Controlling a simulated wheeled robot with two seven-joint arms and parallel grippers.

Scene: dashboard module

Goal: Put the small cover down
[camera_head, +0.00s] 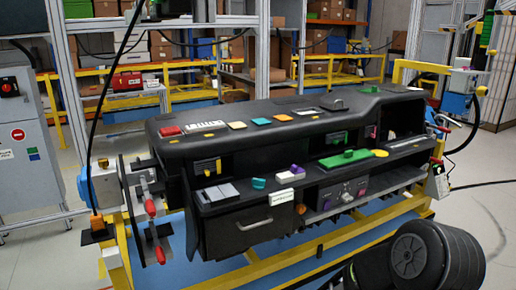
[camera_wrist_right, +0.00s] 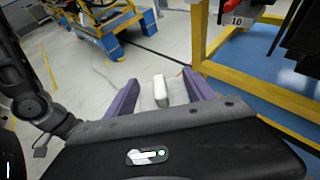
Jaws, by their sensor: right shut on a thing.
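In the right wrist view, the purple fingers of my right gripper (camera_wrist_right: 162,94) stand apart with a small white piece (camera_wrist_right: 160,90) between them. I take this piece to be the small cover; my right gripper is shut on it. Its far side and exact contact with the fingers are hard to make out. The grey floor shows beyond it. The black dashboard module (camera_head: 290,108) rests on its yellow frame in the head view. My right gripper is outside the head view, and my left gripper is in neither view.
The yellow frame (camera_wrist_right: 258,85) stands close at the right of the wrist view, over a blue floor area. Red-handled clamps (camera_head: 151,208) flank the module's left end. Small coloured parts and a green piece (camera_head: 345,159) lie on its ledge. A grey cabinet (camera_head: 25,140) stands far left.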

